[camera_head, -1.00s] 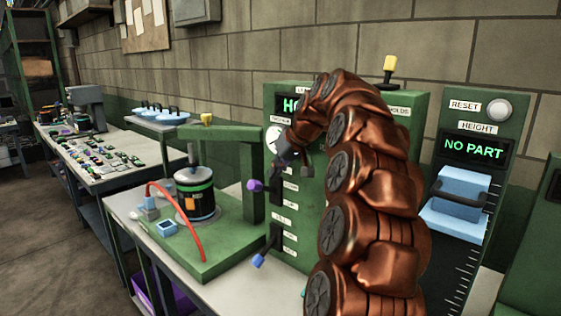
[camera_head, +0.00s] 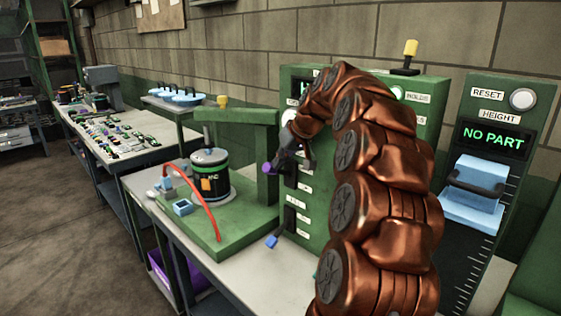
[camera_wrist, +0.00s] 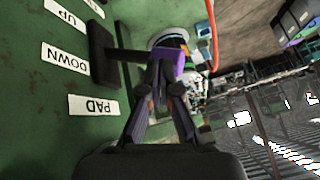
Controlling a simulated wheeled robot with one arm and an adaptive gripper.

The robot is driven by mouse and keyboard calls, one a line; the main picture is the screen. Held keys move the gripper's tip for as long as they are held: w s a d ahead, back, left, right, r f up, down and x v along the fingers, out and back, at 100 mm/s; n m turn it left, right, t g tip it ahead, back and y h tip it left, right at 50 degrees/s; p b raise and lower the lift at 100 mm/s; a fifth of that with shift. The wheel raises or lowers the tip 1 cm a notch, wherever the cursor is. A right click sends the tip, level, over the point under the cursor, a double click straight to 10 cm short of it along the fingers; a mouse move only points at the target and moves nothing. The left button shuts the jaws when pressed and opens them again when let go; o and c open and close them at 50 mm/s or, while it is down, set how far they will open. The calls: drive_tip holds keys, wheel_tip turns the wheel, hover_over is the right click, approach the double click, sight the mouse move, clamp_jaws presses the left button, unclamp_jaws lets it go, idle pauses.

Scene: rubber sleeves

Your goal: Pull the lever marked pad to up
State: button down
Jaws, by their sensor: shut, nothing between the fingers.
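The lever with the purple knob (camera_wrist: 176,63) sticks out of a black slot plate (camera_wrist: 103,55) on the green panel (camera_wrist: 60,140). In the wrist view the writing is upside down. The PAD label (camera_wrist: 95,106) is beside this lever, past the DOWN label (camera_wrist: 65,60); the UP label (camera_wrist: 66,13) is on the other side of DOWN. The stem is about level with DOWN. My gripper (camera_wrist: 162,80) is shut and empty, its tips at or very near the knob; contact is unclear. In the head view the purple knob (camera_head: 267,168) shows just left of my gripper (camera_head: 281,160).
A lever with a blue knob (camera_head: 271,242) is lower on the same panel. A green press fixture (camera_head: 240,117) with a black canister (camera_head: 208,178) and red hose (camera_head: 210,215) stands left. A height gauge (camera_head: 490,140) reading NO PART stands right.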

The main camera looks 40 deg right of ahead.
drive_tip(key=shift+a+f+b, duration=0.2)
drive_tip(key=shift+b, duration=0.3)
drive_tip(key=shift+a+f+h, duration=0.1)
drive_tip(key=shift+h, duration=0.2)
wheel_tip(320, 180, down, 8)
drive_tip(key=a+n+t+h+b, duration=0.2)
drive_tip(key=h+b, duration=0.5)
drive_tip(key=b, duration=0.8)
drive_tip(key=shift+s+a+n+h+b, duration=0.25)
drive_tip(key=shift+a+n+h+b, duration=0.2)
drive_tip(key=shift+n, duration=0.25)
drive_tip(key=shift+r, duration=0.25)
drive_tip(key=shift+r+p, duration=0.35)
drive_tip(key=shift+r, duration=0.35)
